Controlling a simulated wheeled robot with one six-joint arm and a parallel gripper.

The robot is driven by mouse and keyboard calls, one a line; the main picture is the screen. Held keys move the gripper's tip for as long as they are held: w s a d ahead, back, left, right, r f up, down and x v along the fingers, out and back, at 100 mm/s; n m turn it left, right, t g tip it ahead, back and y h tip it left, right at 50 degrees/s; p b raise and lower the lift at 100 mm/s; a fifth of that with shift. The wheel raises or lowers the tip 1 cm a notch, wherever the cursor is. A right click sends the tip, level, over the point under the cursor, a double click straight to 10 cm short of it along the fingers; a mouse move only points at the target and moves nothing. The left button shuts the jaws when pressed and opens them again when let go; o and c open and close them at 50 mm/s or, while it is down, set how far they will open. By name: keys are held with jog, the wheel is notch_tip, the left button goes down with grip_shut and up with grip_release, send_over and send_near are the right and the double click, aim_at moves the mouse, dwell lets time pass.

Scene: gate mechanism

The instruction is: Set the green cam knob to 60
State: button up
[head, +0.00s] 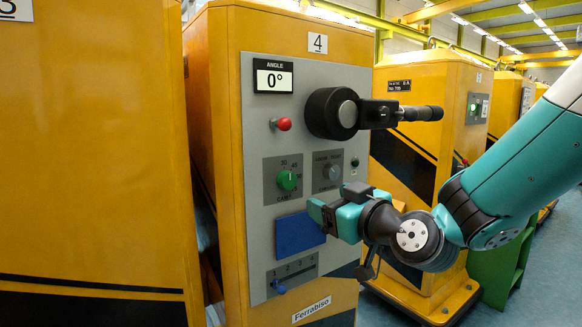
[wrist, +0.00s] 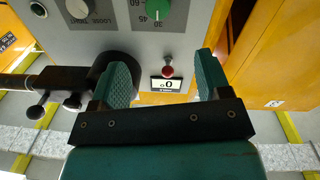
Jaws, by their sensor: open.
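The green cam knob (head: 287,180) sits on a small dark plate with printed numbers on the grey panel (head: 258,232). In the wrist view the knob (wrist: 157,10) is cut by the top edge, and I cannot tell its exact setting. My gripper (head: 327,213) is in front of the panel, below and to the right of the knob in the head view. Its two teal fingers (wrist: 163,72) are apart with nothing between them. The gripper does not touch the knob.
A black crank with a handle (head: 415,113) sticks out at the upper right of the panel. A red button (head: 284,124), a grey lock knob (head: 332,171), a blue pad (head: 299,234) and a slider (head: 280,288) are nearby. The angle display (head: 273,78) reads 0°.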

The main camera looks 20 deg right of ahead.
jog(key=p, duration=1.5)
send_near(290, 181)
jog(key=x, duration=0.7)
jog(key=shift+a+r, duration=0.15)
jog(key=shift+r, duration=0.2)
jog(key=shift+w+a+f+p, duration=0.1)
jog(key=shift+w+a+p, duration=0.05)
jog(key=shift+w+p, duration=0.6)
jog(key=shift+w+a+f+p, duration=0.1)
jog(key=shift+w+f+p, duration=0.2)
jog(key=shift+p, duration=0.25)
jog(key=c, duration=0.9)
